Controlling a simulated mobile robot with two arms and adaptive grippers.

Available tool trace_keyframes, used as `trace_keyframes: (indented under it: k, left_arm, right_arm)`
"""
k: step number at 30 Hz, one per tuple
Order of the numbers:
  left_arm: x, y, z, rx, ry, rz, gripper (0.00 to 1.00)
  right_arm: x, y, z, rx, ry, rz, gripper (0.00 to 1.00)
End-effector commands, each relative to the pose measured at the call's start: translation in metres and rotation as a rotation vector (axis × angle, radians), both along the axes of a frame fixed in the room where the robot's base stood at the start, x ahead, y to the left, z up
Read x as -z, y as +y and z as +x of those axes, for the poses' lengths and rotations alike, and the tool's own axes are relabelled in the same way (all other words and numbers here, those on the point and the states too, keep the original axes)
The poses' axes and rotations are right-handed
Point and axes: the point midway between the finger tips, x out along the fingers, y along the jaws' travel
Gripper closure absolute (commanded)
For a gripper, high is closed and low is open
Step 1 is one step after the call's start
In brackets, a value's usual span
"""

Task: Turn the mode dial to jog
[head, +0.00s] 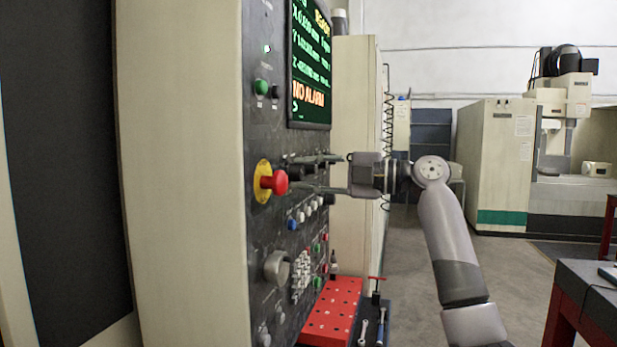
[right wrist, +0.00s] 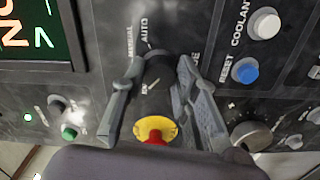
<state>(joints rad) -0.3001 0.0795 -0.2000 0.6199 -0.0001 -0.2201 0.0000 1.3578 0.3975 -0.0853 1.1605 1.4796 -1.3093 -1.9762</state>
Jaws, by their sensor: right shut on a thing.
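The black mode dial (right wrist: 158,72) is on the dark control panel (head: 262,130). In the right wrist view it sits between both fingers of my right gripper (right wrist: 157,88), which is shut on it. The words MANUAL and AUTO show above the dial; other lettering beside it is partly covered by a finger, and the jog mark cannot be made out. In the head view my right gripper (head: 305,174) reaches the panel from the right, and its fingers largely hide the dial. My left gripper is not in view.
A red emergency button (head: 274,182) on a yellow ring stands out close by the fingers. White and blue buttons (right wrist: 246,70) and a grey knob (head: 276,268) are near. A red perforated block (head: 333,312) and tools lie on a ledge below.

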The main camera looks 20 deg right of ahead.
Motion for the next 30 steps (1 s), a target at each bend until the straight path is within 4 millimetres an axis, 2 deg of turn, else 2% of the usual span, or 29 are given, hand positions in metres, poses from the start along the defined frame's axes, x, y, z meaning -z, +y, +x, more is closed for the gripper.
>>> trace_keyframes:
  k: [10, 27, 28, 30]
  left_arm:
    - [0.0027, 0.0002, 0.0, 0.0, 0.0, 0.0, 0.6]
    - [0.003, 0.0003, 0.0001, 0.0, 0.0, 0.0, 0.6]
    - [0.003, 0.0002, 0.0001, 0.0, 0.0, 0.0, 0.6]
    - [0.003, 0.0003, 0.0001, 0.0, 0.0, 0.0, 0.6]
  right_arm:
    - [0.0019, 0.0004, 0.0003, -0.002, -0.119, -0.085, 1.0]
    - [0.0024, 0.0005, 0.0004, -0.002, -0.14, -0.102, 1.0]
    - [0.0024, 0.0005, 0.0004, -0.002, -0.14, -0.102, 0.7]
    - [0.0023, 0.0005, 0.0003, -0.002, -0.14, -0.102, 0.66]
